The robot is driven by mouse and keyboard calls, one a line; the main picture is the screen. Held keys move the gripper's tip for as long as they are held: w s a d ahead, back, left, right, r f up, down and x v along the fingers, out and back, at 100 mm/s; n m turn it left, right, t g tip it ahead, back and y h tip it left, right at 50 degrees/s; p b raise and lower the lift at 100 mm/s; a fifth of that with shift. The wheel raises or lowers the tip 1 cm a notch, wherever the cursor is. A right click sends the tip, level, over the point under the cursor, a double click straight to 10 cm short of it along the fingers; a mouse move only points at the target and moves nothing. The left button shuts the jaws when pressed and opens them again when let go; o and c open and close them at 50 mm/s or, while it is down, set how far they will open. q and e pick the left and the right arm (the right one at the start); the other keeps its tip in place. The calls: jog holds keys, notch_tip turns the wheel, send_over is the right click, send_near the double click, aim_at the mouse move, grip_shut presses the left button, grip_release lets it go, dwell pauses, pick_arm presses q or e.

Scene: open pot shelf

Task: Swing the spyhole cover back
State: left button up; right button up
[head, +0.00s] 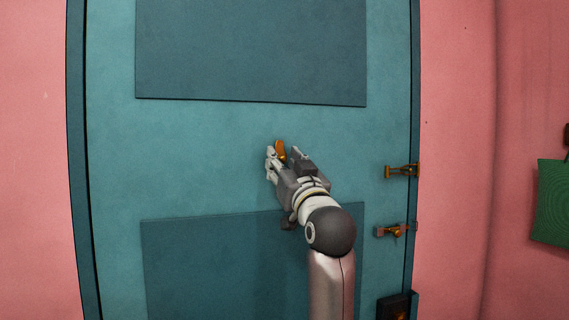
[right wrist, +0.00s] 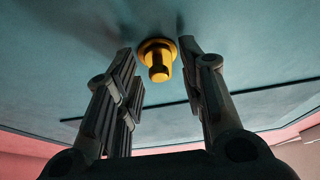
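The teal door (head: 110,180) fills most of the head view. A small orange-brass spyhole piece (head: 281,151) shows at its middle, partly hidden by my right gripper (head: 284,158). In the right wrist view the brass spyhole piece (right wrist: 158,66) has a round flange against the door and a stubby part standing out from it. I cannot tell the cover apart from the rest of the piece. My right gripper (right wrist: 157,52) is open, with one finger on each side of the brass piece and visible gaps between. My left gripper is not in view.
A brass latch (head: 402,171) and a second brass fitting (head: 394,231) sit at the door's right edge. A dark box (head: 397,306) is below them. Darker raised panels (head: 250,50) lie above and below the spyhole. Pink walls flank the door; a green item (head: 552,203) hangs far right.

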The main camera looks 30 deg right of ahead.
jog(key=v, duration=1.2)
dwell(0.3)
